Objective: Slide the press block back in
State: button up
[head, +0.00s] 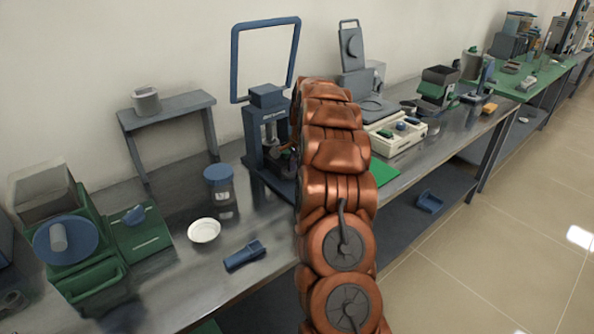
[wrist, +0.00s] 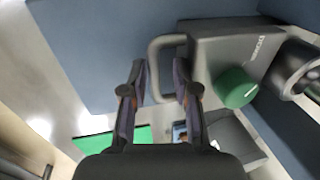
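The press (head: 265,130), with a tall blue frame, stands on the bench just left of my arm in the head view. In the wrist view a dark grey block (wrist: 222,50) with lettering and a loop handle (wrist: 153,52) appears to be the press block. My gripper (wrist: 157,75) is open, with one finger on each side of the handle's bar. Whether the fingers touch the bar cannot be told. In the head view my arm hides the block and most of the gripper.
A cream tray (head: 398,132) and a green mat (head: 382,172) lie right of my arm. The front aisle floor (head: 500,240) is clear.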

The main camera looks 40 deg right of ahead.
jog(key=shift+o, duration=0.2)
jog(key=shift+s, duration=0.1)
jog(key=v, duration=1.2)
dwell(0.3)
